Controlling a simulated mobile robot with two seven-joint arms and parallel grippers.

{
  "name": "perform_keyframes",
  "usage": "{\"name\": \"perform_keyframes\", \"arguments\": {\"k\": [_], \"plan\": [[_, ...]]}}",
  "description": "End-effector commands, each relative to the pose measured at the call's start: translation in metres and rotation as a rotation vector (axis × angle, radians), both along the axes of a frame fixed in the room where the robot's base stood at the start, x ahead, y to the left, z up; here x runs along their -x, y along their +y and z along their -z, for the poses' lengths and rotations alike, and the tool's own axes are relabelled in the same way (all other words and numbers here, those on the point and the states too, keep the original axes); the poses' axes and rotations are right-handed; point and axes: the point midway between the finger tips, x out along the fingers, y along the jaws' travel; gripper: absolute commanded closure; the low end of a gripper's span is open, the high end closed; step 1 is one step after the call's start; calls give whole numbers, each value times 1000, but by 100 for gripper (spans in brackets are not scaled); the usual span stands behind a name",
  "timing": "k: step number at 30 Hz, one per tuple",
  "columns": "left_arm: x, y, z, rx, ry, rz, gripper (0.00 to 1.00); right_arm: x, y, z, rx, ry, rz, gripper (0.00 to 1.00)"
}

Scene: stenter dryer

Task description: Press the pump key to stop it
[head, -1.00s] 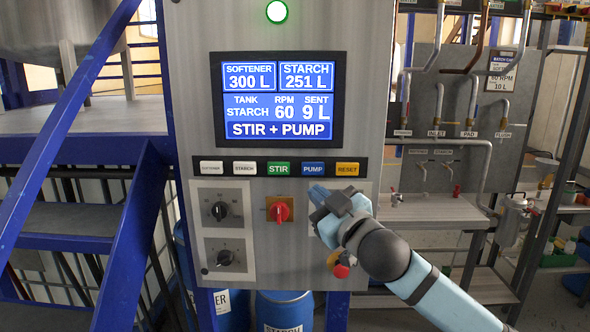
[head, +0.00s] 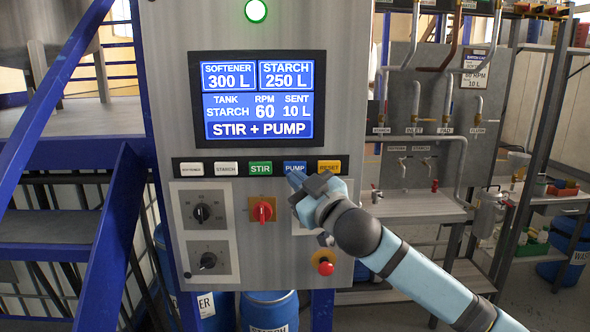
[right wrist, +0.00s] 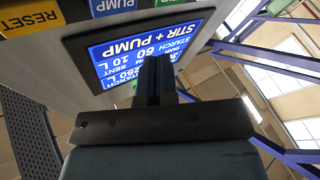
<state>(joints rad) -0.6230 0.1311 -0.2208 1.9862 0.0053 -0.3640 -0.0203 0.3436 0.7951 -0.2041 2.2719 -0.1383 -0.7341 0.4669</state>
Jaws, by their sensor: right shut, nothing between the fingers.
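The blue PUMP key (head: 295,167) is in the key row on the grey control panel; it also shows in the right wrist view (right wrist: 113,6). My right gripper (head: 296,181) is shut and empty, its tips at the lower edge of the PUMP key. I cannot tell if they touch it. In the right wrist view the shut fingers (right wrist: 155,80) stand in front of the screen. The screen (head: 257,98) reads softener 300 L, starch 250 L, tank starch, RPM 60, sent 10 L, STIR + PUMP. My left gripper is not in view.
The green STIR key (head: 261,168) and yellow RESET key (head: 329,167) flank the PUMP key. Below are a red switch (head: 263,209) and a red knob (head: 325,267). A card (head: 475,72) at the back shows 60 RPM, 10 L. Blue stairs stand left.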

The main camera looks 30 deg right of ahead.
Motion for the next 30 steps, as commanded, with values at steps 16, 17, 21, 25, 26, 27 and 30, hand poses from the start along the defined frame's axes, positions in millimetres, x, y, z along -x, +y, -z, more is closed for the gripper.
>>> {"name": "perform_keyframes", "arguments": {"k": [16,17,21,25,26,27,30], "plan": [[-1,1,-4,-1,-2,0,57,-44,-27,0,-1,1,1,100],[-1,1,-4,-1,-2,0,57,-44,-27,0,-1,1,1,100],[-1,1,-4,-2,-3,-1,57,-44,-27,0,-1,0,1,100],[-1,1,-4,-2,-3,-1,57,-44,-27,0,-1,0,1,100],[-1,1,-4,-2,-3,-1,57,-44,-27,0,-1,0,1,100],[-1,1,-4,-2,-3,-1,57,-44,-27,0,-1,0,1,100],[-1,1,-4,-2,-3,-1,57,-44,-27,0,-1,0,1,100]]}}
